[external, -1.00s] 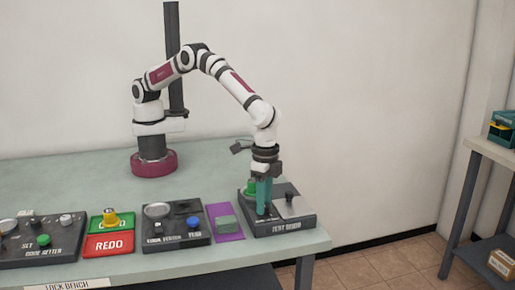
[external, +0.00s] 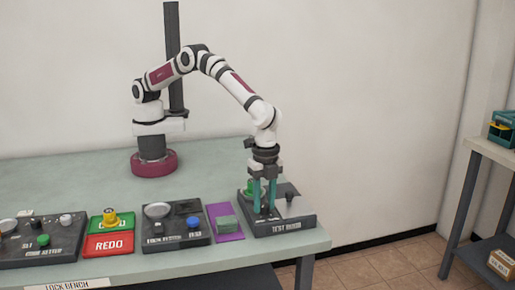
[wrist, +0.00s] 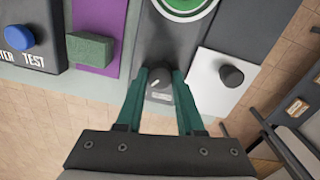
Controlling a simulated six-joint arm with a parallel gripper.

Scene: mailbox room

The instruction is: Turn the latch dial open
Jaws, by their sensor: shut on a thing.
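The latch dial (wrist: 158,82) is a small dark knob with a white pointer mark, above a small label on the dark test fixture (external: 285,232). My gripper (wrist: 158,77) is shut on the dial, with one teal finger on each side of it in the wrist view. In the external view my gripper (external: 265,211) points straight down at the fixture, and its fingers hide most of the dial.
A green round part (wrist: 187,5) lies behind the dial. A black knob on a pale plate (wrist: 231,75) stands to the right. A green block (wrist: 90,49) sits on a purple mat (external: 214,209) to the left. Button panels (external: 176,226) fill the bench's front left.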

